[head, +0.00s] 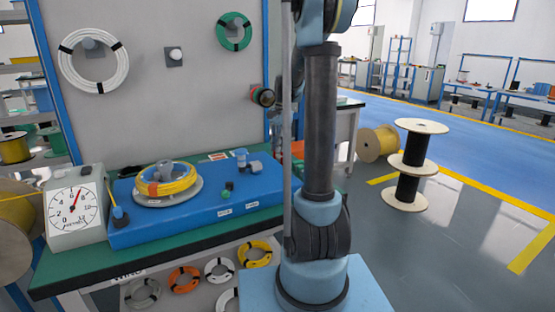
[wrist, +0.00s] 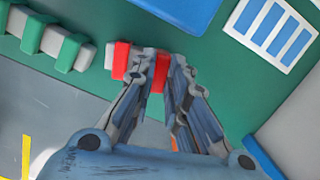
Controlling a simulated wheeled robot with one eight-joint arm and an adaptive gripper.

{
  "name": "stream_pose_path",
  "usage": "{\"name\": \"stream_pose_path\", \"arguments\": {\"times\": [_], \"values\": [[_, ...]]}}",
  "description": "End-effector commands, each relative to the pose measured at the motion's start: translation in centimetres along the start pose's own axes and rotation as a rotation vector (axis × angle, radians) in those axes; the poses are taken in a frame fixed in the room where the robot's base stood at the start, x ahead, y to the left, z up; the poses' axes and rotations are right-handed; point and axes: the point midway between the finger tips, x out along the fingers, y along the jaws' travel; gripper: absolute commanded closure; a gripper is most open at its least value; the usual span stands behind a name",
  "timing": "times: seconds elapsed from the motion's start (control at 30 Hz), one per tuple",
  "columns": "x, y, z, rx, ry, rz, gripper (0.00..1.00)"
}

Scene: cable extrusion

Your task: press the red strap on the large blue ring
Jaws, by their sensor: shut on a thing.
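In the wrist view, my gripper (wrist: 162,66) is shut on a red strap (wrist: 121,60). The strap is a small red block-like piece at the fingertips, and the fingers partly hide it. It lies at the end of a pale bar close to the green table surface (wrist: 105,17). I cannot tell whether it still touches the bar. My gripper is hidden behind my arm in the head view. I do not see a large blue ring in either view. A yellow coil (head: 177,178) with an orange strap lies on the round plate of the blue station.
A blue station (head: 220,202) and a dial gauge (head: 72,210) stand on the bench. White (head: 64,62) and green (head: 221,30) rings hang on the board. Spools stand on the open floor at right.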

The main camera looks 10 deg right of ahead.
Motion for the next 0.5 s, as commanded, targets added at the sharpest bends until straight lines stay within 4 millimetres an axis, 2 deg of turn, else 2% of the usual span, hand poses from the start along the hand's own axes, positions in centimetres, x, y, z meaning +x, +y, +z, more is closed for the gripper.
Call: {"name": "stream_pose_path", "arguments": {"times": [0.5], "values": [[-3.3,0.0,0.5,0.000,0.000,0.000,0.99]]}}
